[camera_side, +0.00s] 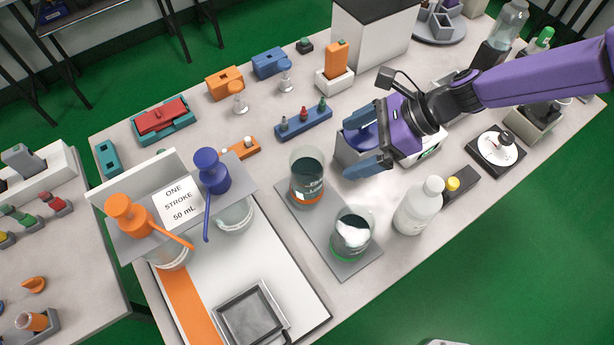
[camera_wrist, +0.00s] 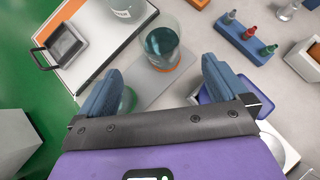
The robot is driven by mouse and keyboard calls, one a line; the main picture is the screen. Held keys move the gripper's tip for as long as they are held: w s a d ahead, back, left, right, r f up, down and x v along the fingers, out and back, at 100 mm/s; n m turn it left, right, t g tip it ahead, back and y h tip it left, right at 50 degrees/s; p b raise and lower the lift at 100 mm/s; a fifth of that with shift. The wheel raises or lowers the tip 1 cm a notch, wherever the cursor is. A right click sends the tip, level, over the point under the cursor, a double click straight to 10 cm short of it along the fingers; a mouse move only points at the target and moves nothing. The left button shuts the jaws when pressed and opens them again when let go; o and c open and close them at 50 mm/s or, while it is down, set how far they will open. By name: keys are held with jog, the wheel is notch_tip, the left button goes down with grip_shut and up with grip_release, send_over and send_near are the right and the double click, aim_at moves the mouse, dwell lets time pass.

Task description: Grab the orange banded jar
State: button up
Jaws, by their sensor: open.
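The orange banded jar (camera_side: 307,176) is a clear glass jar with dark teal liquid and an orange band at its base. In the wrist view the orange banded jar (camera_wrist: 161,47) lies ahead, between and beyond the fingertips (camera_wrist: 162,82). The green banded jar is mostly hidden behind the left finger there.
A white bottle (camera_side: 418,206) stands right of the green banded jar. A blue rack (camera_side: 304,123) with small vials is behind the orange banded jar. A pump stand with an orange pump (camera_side: 128,212) and a blue pump (camera_side: 212,170) is at left. A scale lies under my gripper.

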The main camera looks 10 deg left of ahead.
aim_at(323, 161)
jog(key=x, duration=0.8)
jog(key=shift+a, duration=0.1)
jog(key=x, duration=0.4)
jog(key=shift+w+d+f, duration=0.1)
jog(key=shift+d+f, duration=0.1)
jog(key=shift+f, duration=0.1)
jog(key=shift+a+f, duration=0.35)
jog(key=shift+a, duration=0.05)
jog(key=c, duration=1.4)
jog(key=shift+c, duration=0.3)
jog(key=shift+r, duration=0.15)
